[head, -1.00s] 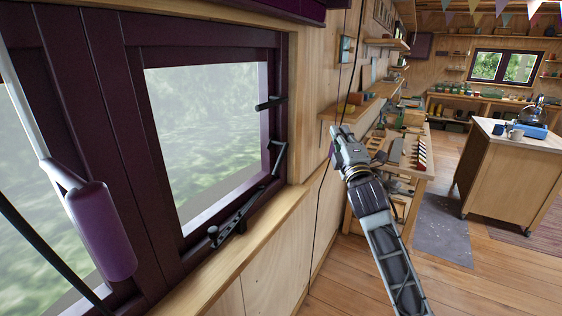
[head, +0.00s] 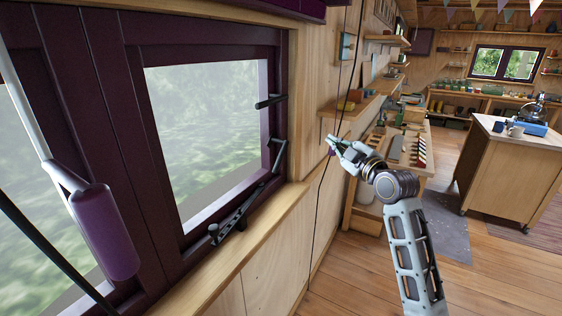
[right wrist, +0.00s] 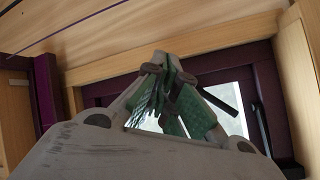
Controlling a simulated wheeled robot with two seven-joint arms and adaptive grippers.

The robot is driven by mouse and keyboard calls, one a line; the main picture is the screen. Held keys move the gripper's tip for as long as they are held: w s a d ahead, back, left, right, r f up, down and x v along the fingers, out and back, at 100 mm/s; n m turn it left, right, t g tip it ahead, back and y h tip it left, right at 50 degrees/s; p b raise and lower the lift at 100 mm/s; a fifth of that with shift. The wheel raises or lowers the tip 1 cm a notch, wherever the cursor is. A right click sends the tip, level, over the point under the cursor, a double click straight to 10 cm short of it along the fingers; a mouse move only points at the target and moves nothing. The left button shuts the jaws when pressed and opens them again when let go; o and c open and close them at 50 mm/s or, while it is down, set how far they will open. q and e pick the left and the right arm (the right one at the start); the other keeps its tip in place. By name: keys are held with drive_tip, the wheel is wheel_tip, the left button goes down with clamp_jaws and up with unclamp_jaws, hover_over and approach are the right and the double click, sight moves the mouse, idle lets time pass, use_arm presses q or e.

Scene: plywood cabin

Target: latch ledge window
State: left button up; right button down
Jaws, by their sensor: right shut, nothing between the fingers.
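The ledge window (head: 208,128) has a dark purple frame and stands at the left in the head view. A dark handle (head: 269,101) sticks out from the right side of its frame. A dark stay bar with a crank-shaped end (head: 245,205) runs along its lower right corner. My right gripper (head: 333,146) is shut and empty, in the air to the right of the window and apart from it. In the right wrist view its green-padded fingers (right wrist: 175,95) are together, with the window frame (right wrist: 262,80) behind them. My left gripper is not in view.
A purple cylinder on a white rod (head: 105,230) hangs close at the left. A wooden sill (head: 240,250) runs below the window. A wall shelf (head: 350,108) and a workbench (head: 400,160) stand beyond my right gripper. Open floor lies at the lower right.

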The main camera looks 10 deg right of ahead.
sight(279, 156)
drive_tip(key=s+a+f+n+g+y, duration=0.2)
drive_tip(key=s+a+n+g+y, duration=0.2)
drive_tip(key=s+a+g+y, duration=0.3)
drive_tip(key=shift+s+a+f+n+y, duration=0.25)
drive_tip(key=shift+a+n+y, duration=0.2)
drive_tip(key=shift+a, duration=0.8)
drive_tip(key=shift+w, duration=0.1)
drive_tip(key=p+x, duration=0.3)
drive_tip(key=x, duration=0.7)
drive_tip(key=shift+r, duration=0.15)
drive_tip(key=shift+w+d+f+p, duration=0.2)
drive_tip(key=shift+w+f+p, duration=0.15)
drive_tip(key=shift+w+f, duration=0.35)
drive_tip(key=shift+w+d+f+p, duration=0.3)
drive_tip(key=shift+w+f, duration=0.25)
drive_tip(key=shift+f, duration=0.25)
